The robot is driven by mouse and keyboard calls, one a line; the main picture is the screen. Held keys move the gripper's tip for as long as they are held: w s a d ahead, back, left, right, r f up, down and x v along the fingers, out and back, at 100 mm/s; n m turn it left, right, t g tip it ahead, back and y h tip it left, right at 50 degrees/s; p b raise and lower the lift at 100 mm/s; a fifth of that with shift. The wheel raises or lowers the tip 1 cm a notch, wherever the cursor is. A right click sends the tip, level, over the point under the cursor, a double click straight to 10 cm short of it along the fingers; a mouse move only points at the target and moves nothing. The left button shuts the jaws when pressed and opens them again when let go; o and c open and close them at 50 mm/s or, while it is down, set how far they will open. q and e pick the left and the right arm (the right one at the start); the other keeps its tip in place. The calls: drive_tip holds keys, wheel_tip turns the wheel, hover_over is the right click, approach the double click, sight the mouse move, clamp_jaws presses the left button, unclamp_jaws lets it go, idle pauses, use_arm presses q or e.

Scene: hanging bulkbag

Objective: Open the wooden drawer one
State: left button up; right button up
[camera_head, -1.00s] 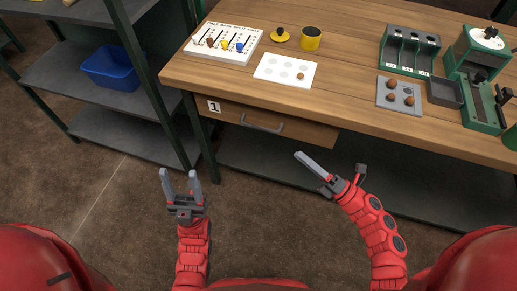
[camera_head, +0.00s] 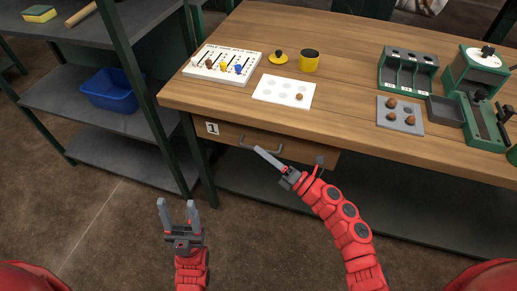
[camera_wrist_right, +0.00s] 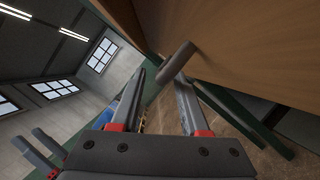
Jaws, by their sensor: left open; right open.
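The wooden drawer (camera_head: 226,133) is closed under the tabletop, with a white label "1" (camera_head: 212,128) at its left end. Its grey bar handle (camera_head: 276,148) is partly hidden by my right gripper (camera_head: 262,154), whose tips are at the handle. In the right wrist view the drawer front (camera_wrist_right: 245,55) fills the upper right. The handle (camera_wrist_right: 178,60) shows at the fingertips, around the gap between the two open fingers (camera_wrist_right: 168,85). I cannot tell whether they touch it. My left gripper (camera_head: 178,210) is open and empty, low over the floor, away from the drawer.
A shelf with a blue bin (camera_head: 110,92) stands left. The floor before the drawer is clear.

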drive_tip(key=shift+x, duration=1.05)
clamp_jaws()
idle(0.7)
